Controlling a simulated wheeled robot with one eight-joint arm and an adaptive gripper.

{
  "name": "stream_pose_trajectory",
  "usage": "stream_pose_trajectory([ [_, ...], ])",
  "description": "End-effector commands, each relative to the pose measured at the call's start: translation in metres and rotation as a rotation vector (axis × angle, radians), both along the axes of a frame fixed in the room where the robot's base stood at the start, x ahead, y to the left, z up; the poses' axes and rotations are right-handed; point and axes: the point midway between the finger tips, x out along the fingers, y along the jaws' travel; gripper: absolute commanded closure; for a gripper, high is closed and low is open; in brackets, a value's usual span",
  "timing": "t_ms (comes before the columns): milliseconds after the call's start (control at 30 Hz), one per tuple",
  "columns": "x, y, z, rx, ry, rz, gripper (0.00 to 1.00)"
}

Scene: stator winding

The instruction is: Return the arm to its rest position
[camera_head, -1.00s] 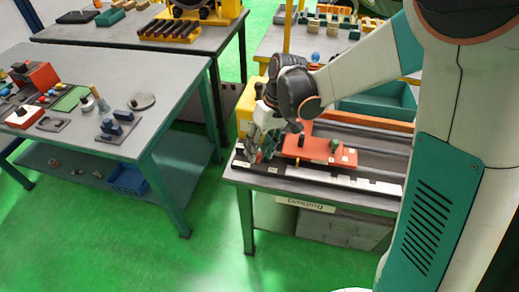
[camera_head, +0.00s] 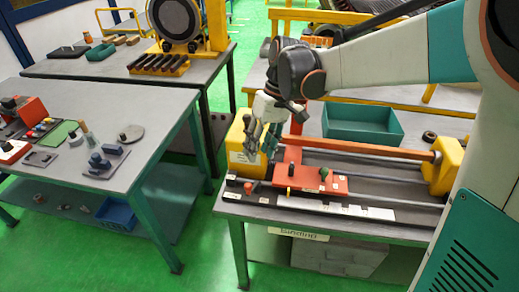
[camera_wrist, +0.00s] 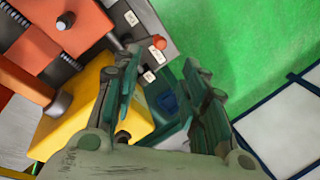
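My arm reaches in from the upper right, with the wrist bent downward. The red-orange carriage (camera_head: 310,180) lies just right of the gripper. A small red knob (camera_wrist: 160,43) on the strip shows beyond the fingertips in the wrist view.
An orange bar (camera_head: 365,147) runs to a second yellow block (camera_head: 443,165). A green bin (camera_head: 363,138) stands behind it. A grey table (camera_head: 150,180) with parts on it stands at left. Green floor lies open between the tables.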

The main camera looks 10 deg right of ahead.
Motion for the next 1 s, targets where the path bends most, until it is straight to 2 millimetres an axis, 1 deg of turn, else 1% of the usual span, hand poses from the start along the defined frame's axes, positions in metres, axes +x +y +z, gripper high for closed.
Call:
stream_pose_trajectory([
  [267, -0.001, -0.001, 0.001, -0.001, -0.004, -0.003, 0.60],
  [367, -0.008, -0.004, 0.006, -0.009, -0.023, -0.022, 0.60],
  [467, -0.020, -0.012, 0.016, -0.027, -0.065, -0.061, 0.60],
  [700, -0.061, -0.039, 0.037, -0.079, -0.213, -0.188, 0.60],
  [867, -0.089, -0.056, 0.044, -0.108, -0.315, -0.269, 0.60],
  [1000, -0.113, -0.071, 0.046, -0.128, -0.406, -0.335, 0.60],
])
